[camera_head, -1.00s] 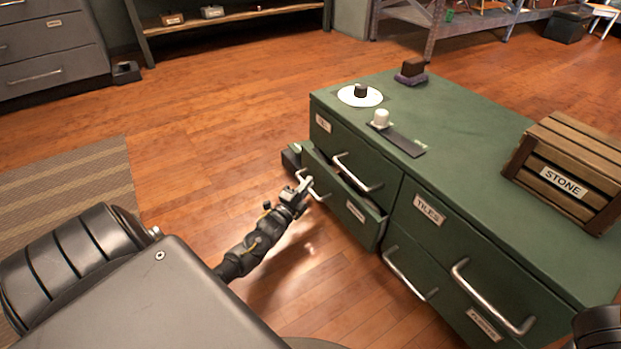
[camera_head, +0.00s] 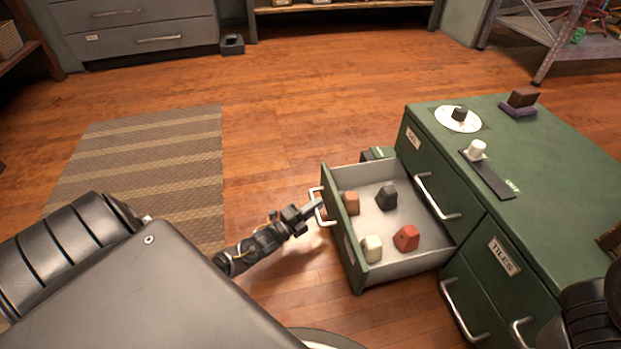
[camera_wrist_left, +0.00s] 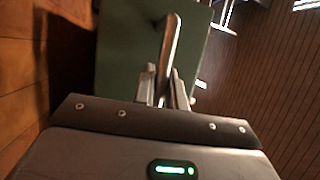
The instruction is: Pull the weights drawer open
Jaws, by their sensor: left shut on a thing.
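The weights drawer (camera_head: 347,240) is the lower left drawer of a green cabinet (camera_head: 545,180) and stands well out of it. Several small blocks lie in it: an orange-brown one (camera_head: 350,203), a black one (camera_head: 386,198), a cream one (camera_head: 371,248) and a red one (camera_head: 406,238). The label on its front is too oblique to read. My left gripper (camera_head: 315,209) is shut on the drawer's metal handle (camera_head: 325,208). In the left wrist view the handle (camera_wrist_left: 168,50) runs between the fingers (camera_wrist_left: 166,85). My right gripper is not seen.
The cabinet top holds a white disc with a dark knob (camera_head: 458,118), a white knob on a dark strip (camera_head: 477,150) and a brown block (camera_head: 522,98). The TILES drawer (camera_head: 503,258) is shut. A striped rug (camera_head: 150,160) and bare floor lie left of the drawer.

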